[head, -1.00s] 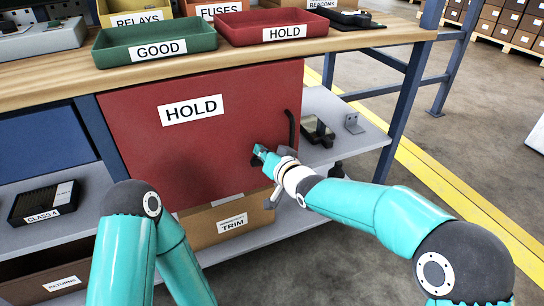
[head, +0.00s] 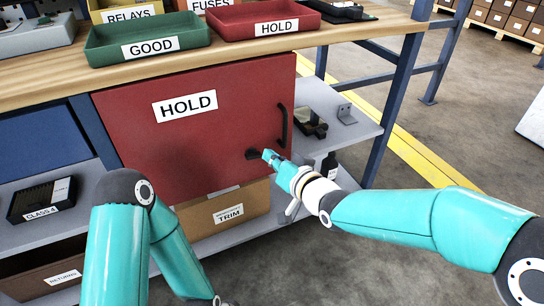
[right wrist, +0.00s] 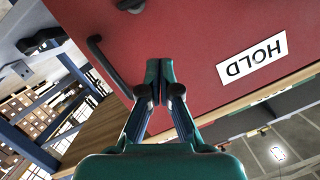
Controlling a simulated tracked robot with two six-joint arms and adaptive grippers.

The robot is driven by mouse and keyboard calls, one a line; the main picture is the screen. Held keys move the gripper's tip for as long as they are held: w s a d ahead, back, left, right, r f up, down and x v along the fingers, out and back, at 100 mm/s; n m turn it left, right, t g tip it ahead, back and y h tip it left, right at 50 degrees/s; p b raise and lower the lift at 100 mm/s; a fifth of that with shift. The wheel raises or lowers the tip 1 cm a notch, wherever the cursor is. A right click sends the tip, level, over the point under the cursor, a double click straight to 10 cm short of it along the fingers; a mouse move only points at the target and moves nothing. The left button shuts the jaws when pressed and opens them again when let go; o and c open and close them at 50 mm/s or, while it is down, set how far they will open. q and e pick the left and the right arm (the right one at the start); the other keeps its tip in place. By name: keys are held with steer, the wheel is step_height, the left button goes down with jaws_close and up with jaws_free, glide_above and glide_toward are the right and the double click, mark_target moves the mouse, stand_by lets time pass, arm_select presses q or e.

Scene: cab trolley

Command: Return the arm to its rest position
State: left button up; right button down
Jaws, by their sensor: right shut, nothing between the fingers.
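My right gripper (head: 268,155) is shut and empty. In the head view its fingertips appear beside the dark lock fitting (head: 252,154) on the red HOLD door (head: 200,140), below the black handle (head: 283,125). The right wrist view shows the two fingers (right wrist: 160,78) together in front of the red door (right wrist: 195,40), with the handle (right wrist: 108,66) to their left. I cannot tell whether the tips touch the door. The door looks shut. My left arm comes in at the lower left; its gripper is out of the picture.
The worktop (head: 60,82) carries a green GOOD tray (head: 100,52) and a red HOLD tray (head: 225,30). A side shelf (head: 345,135) holds dark items right of the door. A TRIM box (head: 255,203) stands below. Floor (head: 460,150) at the right is clear.

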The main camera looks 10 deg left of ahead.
steer(key=shift+d, duration=0.1)
steer(key=w+d+f+m+h, duration=0.2)
steer(key=d+f+m+h, duration=0.1)
steer(key=d+f, duration=1)
steer(key=s+d+f+m+g+h, duration=0.15)
steer(key=s+d+f, duration=0.25)
steer(key=f, duration=0.4)
steer(key=s+d+f+m+g+h, duration=0.1)
steer(key=s+d+f+m+g, duration=0.2)
steer(key=f, duration=0.5)
steer(key=s+d+f+n+g+h, duration=0.1)
steer(key=s+d+f+g, duration=0.2)
steer(key=s, duration=0.9)
steer(key=s+f+n+g, duration=0.1)
steer(key=s+f+g, duration=0.2)
steer(key=s+f, duration=0.55)
step_height(320, 180, up, 36)
steer(key=s+p, duration=0.2)
steer(key=p, duration=3.1)
steer(key=shift+r+p, duration=0.15)
steer(key=shift+p, duration=0.2)
steer(key=c, duration=1.9)
jaws_free()
steer(key=shift+d+n, duration=0.1)
steer(key=shift+n, duration=0.15)
